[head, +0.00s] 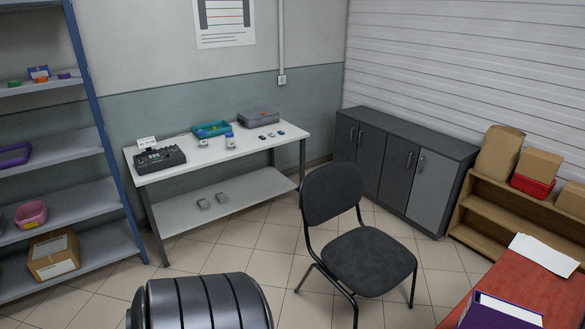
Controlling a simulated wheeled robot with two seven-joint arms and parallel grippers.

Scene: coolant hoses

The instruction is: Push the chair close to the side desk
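A black chair (369,261) with a dark fabric seat and a rounded backrest (331,192) stands upright on the tiled floor, right of the middle. Its backrest is on the left side and its seat extends to the right. A red-topped desk (532,292) is at the lower right, cut off by the picture edge. The chair stands left of this desk, with a strip of floor showing between them. I cannot tell for sure that this is the side desk. Neither of my grippers is in view.
A white workbench (232,158) with trays and small parts stands behind the chair. Dark cabinets (392,172) and a wooden shelf (497,215) line the right wall. A black ribbed rounded object (205,305) is at the bottom. Blue-framed shelving (92,113) stands left.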

